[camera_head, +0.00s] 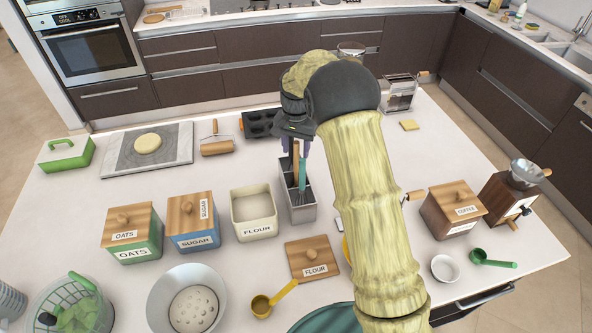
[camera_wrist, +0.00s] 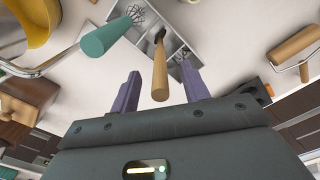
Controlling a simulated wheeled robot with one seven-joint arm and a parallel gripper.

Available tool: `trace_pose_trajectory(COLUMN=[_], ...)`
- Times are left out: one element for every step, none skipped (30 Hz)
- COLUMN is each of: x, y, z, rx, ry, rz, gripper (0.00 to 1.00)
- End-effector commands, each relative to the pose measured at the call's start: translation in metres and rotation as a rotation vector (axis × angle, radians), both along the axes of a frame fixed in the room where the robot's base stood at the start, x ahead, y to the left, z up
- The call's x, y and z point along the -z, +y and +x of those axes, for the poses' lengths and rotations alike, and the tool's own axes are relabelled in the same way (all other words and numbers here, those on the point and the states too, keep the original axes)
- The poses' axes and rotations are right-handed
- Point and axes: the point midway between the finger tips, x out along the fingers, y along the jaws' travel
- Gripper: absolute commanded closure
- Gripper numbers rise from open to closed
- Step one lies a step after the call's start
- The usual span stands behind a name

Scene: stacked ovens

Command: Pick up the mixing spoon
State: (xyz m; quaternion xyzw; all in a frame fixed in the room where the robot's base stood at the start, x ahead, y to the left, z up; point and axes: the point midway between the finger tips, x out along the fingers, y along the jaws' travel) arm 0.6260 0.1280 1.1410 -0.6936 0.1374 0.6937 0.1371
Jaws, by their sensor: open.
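A wooden-handled utensil, probably the mixing spoon (camera_head: 295,160), stands upright in a grey metal holder (camera_head: 298,214). Its head is hidden inside the holder. In the wrist view its handle (camera_wrist: 160,72) points up toward the camera and shows between my two fingers. My gripper (camera_head: 296,147) is open above the holder, fingers pointing down on either side of the handle's top. It also shows in the wrist view (camera_wrist: 159,80). I see no clear contact. A teal-handled whisk (camera_head: 302,174) stands in the same holder, and its handle (camera_wrist: 105,38) is close beside one finger.
An open flour canister (camera_head: 254,214) stands just left of the holder, and its wooden lid (camera_head: 312,258) lies in front. A coffee box (camera_head: 455,209) stands at right.

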Motion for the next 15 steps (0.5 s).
trace_pose_trajectory(x=[0.004, 0.009, 0.015, 0.018, 0.021, 0.023, 0.024, 0.025, 0.025, 0.025, 0.025, 0.025, 0.025, 0.025, 0.025], y=[-0.002, -0.001, -0.001, -0.001, -0.001, -0.001, 0.0, 0.0, 0.0, 0.0, 0.0, 0.0, 0.0, 0.0, 0.0], z=[0.0, 0.0, 0.0, 0.0, 0.0, 0.0, 0.0, 0.0, 0.0, 0.0, 0.0, 0.0, 0.0, 0.0, 0.0], rx=[0.001, 0.0, 0.0, 0.0, 0.0, -0.001, -0.001, -0.001, -0.002, -0.002, -0.002, -0.002, -0.002, -0.002, -0.002], ry=[0.004, 0.004, 0.003, 0.004, 0.003, 0.001, 0.001, 0.0, -0.001, -0.001, -0.001, 0.0, 0.0, 0.0, 0.0], rz=[0.0, 0.0, 0.0, 0.001, 0.0, 0.0, 0.001, 0.001, 0.002, 0.002, 0.002, 0.001, 0.001, 0.001, 0.001], gripper=[0.54, 0.54, 0.54, 0.54, 0.54, 0.54, 0.54, 0.54, 0.54, 0.54, 0.54, 0.54, 0.54, 0.54, 0.54])
